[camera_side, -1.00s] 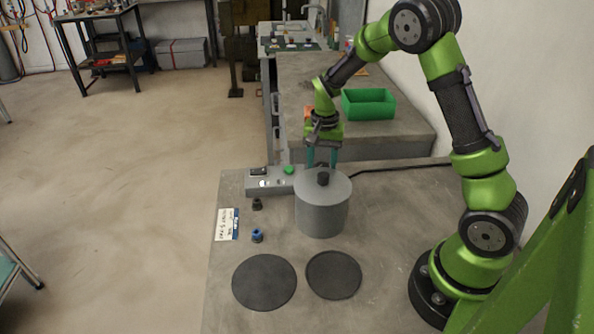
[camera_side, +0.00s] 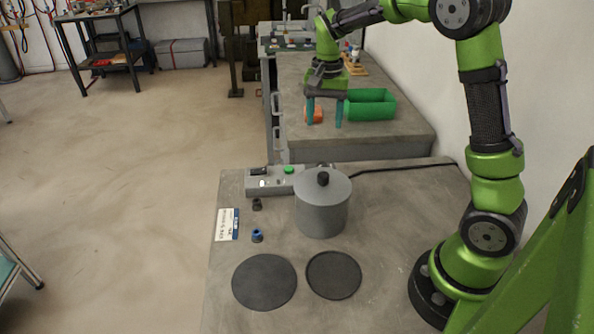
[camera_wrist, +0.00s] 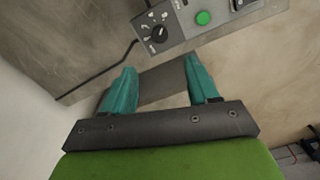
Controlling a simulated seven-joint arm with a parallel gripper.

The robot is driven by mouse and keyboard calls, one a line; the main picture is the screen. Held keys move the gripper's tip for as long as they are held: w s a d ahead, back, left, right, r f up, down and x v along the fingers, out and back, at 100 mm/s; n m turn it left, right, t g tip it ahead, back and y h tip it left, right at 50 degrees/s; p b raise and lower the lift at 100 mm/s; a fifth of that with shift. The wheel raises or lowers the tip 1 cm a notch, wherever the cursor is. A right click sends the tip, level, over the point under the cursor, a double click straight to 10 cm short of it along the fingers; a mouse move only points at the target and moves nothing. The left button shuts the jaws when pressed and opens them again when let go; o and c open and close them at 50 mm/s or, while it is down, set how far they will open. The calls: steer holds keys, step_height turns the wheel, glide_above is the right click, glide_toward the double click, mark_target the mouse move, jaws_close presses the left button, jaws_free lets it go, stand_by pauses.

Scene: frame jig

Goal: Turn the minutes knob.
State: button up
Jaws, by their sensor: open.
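The minutes knob (camera_wrist: 160,32) is a dark round dial with a pale pointer and marks around it, on a grey control box (camera_wrist: 215,30). In the side view the box (camera_side: 262,187) lies at the back of the near table, and its knob end is largely hidden behind the grey pot. A green button (camera_wrist: 203,18) sits beside the knob and also shows in the side view (camera_side: 289,170). My gripper (camera_side: 325,122) is open and empty, raised above and behind the box. In the wrist view its teal fingers (camera_wrist: 161,66) are apart, with the knob beyond them, untouched.
The lidded grey pot (camera_side: 322,210) stands just in front of the box. Two dark discs (camera_side: 264,282) and small black and blue parts (camera_side: 257,236) lie nearer. A green bin (camera_side: 370,105) and an orange block (camera_side: 314,115) are on the rear bench. A black cable runs from the box.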

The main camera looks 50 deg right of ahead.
step_height(320, 180, up, 4)
stand_by(0.5)
steer(key=s+a+r+n+t+y, duration=0.2)
steer(key=s+a+n+t, duration=0.5)
steer(key=s+a, duration=0.8)
steer(key=shift+s+r+n, duration=0.5)
steer(key=shift+s+n, duration=0.1)
steer(key=shift+s, duration=0.25)
